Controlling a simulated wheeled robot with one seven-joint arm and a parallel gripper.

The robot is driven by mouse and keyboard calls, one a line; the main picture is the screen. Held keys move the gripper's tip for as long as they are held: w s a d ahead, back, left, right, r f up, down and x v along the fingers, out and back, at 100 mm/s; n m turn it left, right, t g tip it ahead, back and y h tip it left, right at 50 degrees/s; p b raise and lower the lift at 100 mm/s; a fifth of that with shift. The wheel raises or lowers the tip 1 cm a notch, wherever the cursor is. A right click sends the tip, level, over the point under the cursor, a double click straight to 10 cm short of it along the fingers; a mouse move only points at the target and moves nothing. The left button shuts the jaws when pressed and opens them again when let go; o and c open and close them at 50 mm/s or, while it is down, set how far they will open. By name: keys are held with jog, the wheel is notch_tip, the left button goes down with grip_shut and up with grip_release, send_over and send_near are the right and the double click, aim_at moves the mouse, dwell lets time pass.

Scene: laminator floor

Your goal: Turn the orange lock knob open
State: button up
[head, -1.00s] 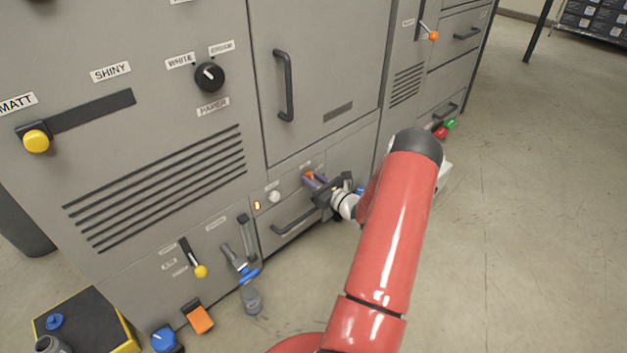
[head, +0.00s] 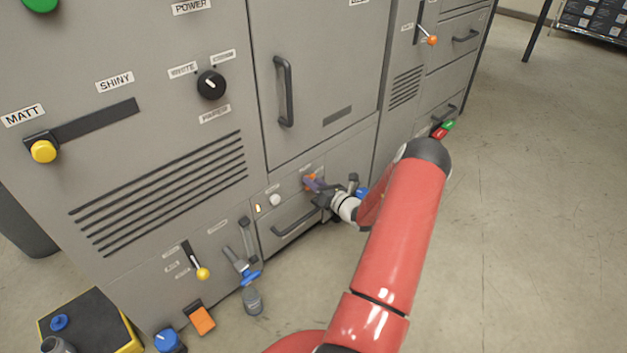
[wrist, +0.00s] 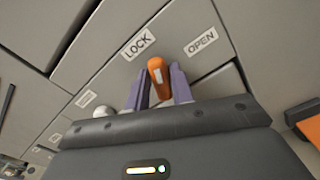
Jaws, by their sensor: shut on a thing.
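The orange lock knob (wrist: 158,72) shows in the wrist view between the two purple fingers of my gripper (wrist: 160,86). It has a pale line on its face, and it stands between the LOCK label (wrist: 138,44) and the OPEN label (wrist: 201,41). The knob's line points up, tilted slightly left in the picture. In the head view my gripper (head: 315,186) is at the small drawer panel, shut on the knob (head: 309,180), which is partly hidden by the fingers.
A white round button (head: 275,200) sits left of the knob. A dark drawer handle (head: 296,222) is just below. A lever with a blue end (head: 248,272) is lower left. Open floor (head: 520,220) lies to the right.

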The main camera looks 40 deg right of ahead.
jog(key=m+p, duration=0.1)
jog(key=m, duration=0.3)
jog(key=m+p, duration=0.2)
jog(key=m, duration=0.2)
jog(key=m+p, duration=0.1)
jog(key=m, duration=0.3)
jog(key=shift+d+f+m, duration=0.2)
jog(key=shift+f+m, duration=0.05)
jog(key=shift+m, duration=0.05)
dwell(0.4)
jog(key=o, duration=1)
jog(key=s, duration=0.7)
jog(key=shift+s+d, duration=0.3)
jog(key=shift+s, duration=0.1)
